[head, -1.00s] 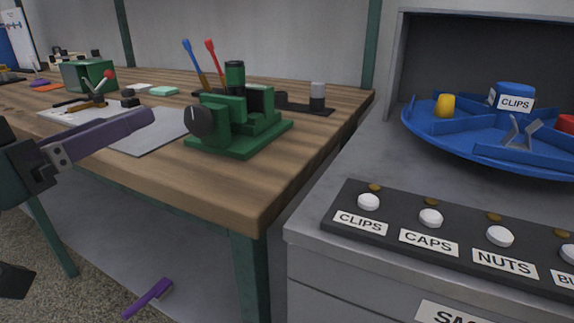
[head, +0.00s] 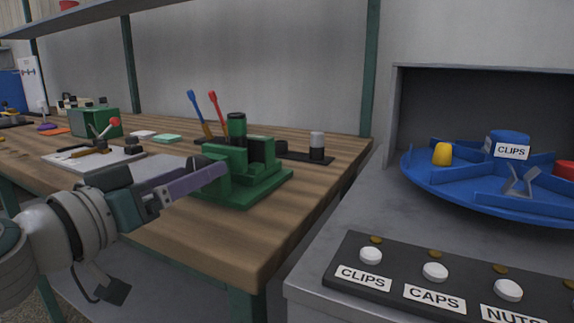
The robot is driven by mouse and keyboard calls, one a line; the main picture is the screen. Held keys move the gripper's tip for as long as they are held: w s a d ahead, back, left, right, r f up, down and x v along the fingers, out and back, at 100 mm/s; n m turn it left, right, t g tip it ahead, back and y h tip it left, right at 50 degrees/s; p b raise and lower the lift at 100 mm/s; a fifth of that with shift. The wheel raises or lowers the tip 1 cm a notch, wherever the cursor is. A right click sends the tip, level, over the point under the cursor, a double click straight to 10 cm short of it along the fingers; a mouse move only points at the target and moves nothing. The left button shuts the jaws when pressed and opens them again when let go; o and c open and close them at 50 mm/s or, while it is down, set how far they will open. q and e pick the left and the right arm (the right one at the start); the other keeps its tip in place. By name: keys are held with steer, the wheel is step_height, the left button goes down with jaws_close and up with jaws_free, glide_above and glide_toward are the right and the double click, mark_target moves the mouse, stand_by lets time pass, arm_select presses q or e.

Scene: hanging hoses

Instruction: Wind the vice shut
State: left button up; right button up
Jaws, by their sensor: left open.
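The green vice (head: 247,183) stands near the front right corner of the wooden workbench. Its upright jaws have a gap between them, and a dark green cylinder (head: 236,128) stands at the top. My left gripper (head: 216,178) reaches in from the left, with a purple finger at the vice's left side. The finger overlaps the place of the black knob and hides it. I cannot tell whether it touches the vice. The left gripper is open; its other finger is not clearly seen. My right gripper is not in view.
A grey cabinet with a labelled button panel (head: 452,283) and a blue divided turntable (head: 470,186) stands to the right. Behind the vice are blue and red handled tools (head: 213,102) and a dark strip with a grey-capped cylinder (head: 317,146). A green box (head: 95,122) stands further left.

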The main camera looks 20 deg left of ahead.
arm_select(q)
steer(key=shift+w, duration=0.2)
jaws_close()
stand_by(0.6)
steer(key=shift+m, duration=0.4)
